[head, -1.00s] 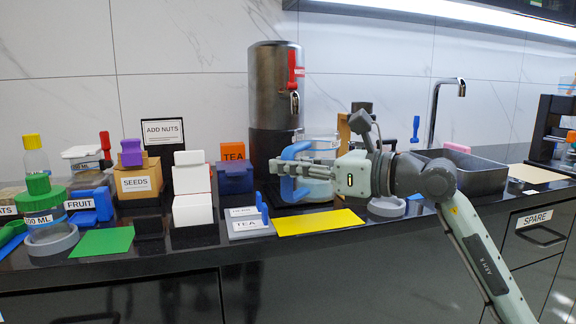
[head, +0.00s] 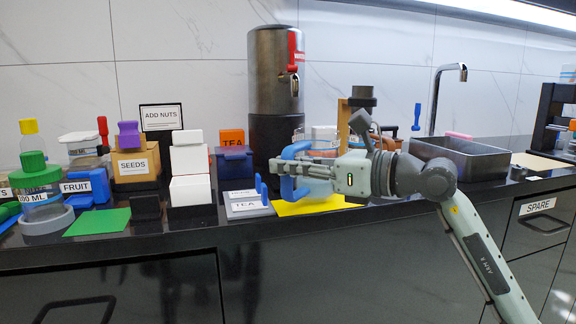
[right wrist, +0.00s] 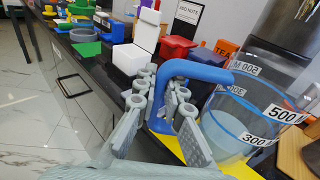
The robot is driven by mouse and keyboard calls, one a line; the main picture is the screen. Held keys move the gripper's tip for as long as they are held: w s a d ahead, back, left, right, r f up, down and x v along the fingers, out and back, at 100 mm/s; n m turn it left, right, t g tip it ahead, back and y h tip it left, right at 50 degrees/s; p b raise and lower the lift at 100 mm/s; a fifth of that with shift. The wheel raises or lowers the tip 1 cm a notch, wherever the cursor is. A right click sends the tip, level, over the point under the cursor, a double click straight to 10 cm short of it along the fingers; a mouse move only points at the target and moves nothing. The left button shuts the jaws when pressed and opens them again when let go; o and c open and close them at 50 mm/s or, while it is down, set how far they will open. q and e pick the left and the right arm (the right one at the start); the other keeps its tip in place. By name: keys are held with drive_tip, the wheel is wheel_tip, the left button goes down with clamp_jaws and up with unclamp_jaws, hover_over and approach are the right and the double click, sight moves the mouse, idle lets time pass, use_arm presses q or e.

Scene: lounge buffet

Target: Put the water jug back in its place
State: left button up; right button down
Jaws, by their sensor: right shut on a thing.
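The water jug (head: 318,187) is a clear container with a blue handle (head: 287,178). In the right wrist view its wall (right wrist: 238,128) carries 500 and 300 labels, with pale liquid low inside. My right gripper (head: 290,167) is shut on the handle, its fingers on both sides of it. The jug looks upright, over or just behind the yellow mat (head: 300,208); whether its base touches anything is hidden. The dark metal dispenser (head: 275,75) with a red tag and tap stands behind it. My left gripper is not in view.
A sink (head: 460,160) and tap (head: 440,95) lie right. The counter's front edge runs close below.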

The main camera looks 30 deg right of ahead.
sight(292, 185)
use_arm(q)
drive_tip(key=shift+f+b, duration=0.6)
drive_tip(key=shift+b, duration=0.05)
use_arm(e)
drive_tip(key=shift+f, duration=0.55)
drive_tip(key=c, duration=1.8)
unclamp_jaws()
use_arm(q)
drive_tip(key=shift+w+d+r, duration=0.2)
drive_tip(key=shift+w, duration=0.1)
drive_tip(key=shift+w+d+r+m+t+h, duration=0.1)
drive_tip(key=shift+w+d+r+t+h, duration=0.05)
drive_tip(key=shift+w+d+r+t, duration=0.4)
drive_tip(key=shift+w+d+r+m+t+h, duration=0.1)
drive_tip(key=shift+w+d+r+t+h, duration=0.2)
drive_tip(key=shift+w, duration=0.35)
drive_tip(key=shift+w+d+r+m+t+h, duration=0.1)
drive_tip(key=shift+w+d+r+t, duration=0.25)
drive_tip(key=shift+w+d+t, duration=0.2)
